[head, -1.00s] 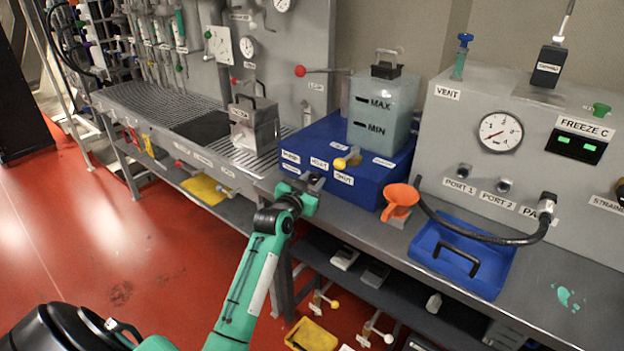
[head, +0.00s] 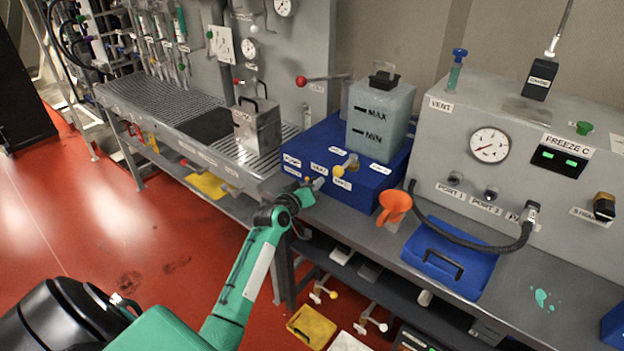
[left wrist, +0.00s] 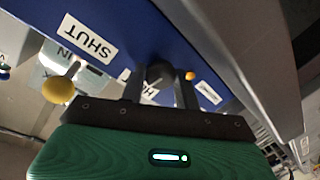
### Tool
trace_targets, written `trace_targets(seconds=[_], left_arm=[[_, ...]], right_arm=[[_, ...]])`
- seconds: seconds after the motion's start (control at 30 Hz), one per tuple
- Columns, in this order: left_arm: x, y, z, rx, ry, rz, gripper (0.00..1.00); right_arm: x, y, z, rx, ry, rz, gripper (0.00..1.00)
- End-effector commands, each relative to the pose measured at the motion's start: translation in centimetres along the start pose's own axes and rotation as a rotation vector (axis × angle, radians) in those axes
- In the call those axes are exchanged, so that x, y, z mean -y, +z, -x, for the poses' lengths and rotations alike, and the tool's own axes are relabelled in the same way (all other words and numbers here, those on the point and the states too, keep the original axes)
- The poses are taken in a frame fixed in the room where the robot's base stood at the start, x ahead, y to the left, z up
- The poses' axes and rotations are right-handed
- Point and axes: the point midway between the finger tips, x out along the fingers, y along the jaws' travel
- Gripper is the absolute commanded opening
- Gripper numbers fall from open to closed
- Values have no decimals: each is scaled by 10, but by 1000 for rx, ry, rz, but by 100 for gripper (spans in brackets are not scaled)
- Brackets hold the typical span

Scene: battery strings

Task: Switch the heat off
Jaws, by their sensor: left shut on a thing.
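A blue box (head: 368,192) stands on the bench with a grey-green tank (head: 379,115) marked MAX and MIN on it. Its front carries white labels, one apparently reading HEAT (head: 319,168) and one SHUT (head: 342,184). My left gripper (head: 317,184) is at the box's front face. In the left wrist view, a dark round knob (left wrist: 159,74) sits between the fingers of my left gripper (left wrist: 158,88), which is shut on it. The gripper partly hides a label starting with H (left wrist: 148,91). A small orange lamp (left wrist: 190,75) is beside the fingers. My right gripper is out of view.
A yellow ball handle (head: 338,171) sticks out close to the gripper, also in the left wrist view (left wrist: 58,90). A metal canister (head: 257,127) stands to the left.

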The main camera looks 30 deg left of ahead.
Motion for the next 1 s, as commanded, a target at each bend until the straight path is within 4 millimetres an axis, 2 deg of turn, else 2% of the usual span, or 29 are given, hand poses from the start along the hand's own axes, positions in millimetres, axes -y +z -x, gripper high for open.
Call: trace_targets(seconds=[0.1, 0.4, 0.97, 1.0], left_arm=[[0, -4, 0, 11, 2, 73, 9], [1, -2, 0, 30, 8, 185, 9], [2, -1, 0, 36, 9, 213, 9], [2, -1, 0, 36, 9, 212, 40]], right_arm=[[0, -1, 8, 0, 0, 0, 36], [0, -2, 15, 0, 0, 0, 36], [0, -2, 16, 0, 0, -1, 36], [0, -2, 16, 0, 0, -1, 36]])
